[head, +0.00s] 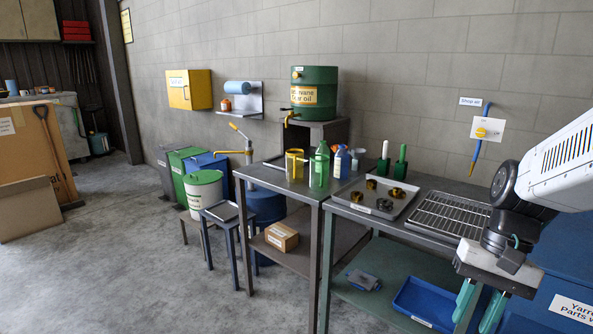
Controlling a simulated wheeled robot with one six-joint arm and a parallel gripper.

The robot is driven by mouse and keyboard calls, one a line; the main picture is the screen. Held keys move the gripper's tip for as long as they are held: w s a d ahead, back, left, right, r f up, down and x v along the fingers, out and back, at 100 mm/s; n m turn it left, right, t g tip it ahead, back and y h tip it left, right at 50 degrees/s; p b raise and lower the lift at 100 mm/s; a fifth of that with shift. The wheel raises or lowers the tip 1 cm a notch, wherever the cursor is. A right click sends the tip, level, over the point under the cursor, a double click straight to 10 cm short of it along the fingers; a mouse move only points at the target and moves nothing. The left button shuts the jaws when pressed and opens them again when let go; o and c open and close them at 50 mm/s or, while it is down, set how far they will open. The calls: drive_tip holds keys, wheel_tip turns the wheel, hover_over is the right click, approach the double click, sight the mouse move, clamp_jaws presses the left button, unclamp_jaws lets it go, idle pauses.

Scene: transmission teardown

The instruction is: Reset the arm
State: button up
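My gripper (478,315) hangs at the lower right with its two teal fingers pointing down. The fingers stand apart, and nothing shows between them. The fingertips are close to the bottom edge of the picture. My white and black arm reaches in from the right edge. The gripper shows in front of the workbench's right end, beside a blue parts washer (566,275).
The workbench (343,207) carries a metal tray (347,203) with several brass-coloured parts and a wire rack (446,215). A side table (266,180) holds bottles. A green oil drum (314,92) stands behind. A blue bin (425,303) sits on the lower shelf.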

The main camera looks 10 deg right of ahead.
drive_tip(key=s+a+r+n+t+h, duration=0.3)
drive_tip(key=a+r+n, duration=0.3)
drive_tip(key=a, duration=0.2)
drive_tip(key=shift+s+a+n+h, duration=0.2)
drive_tip(key=shift+s+n+h, duration=0.15)
drive_tip(key=shift+s, duration=0.25)
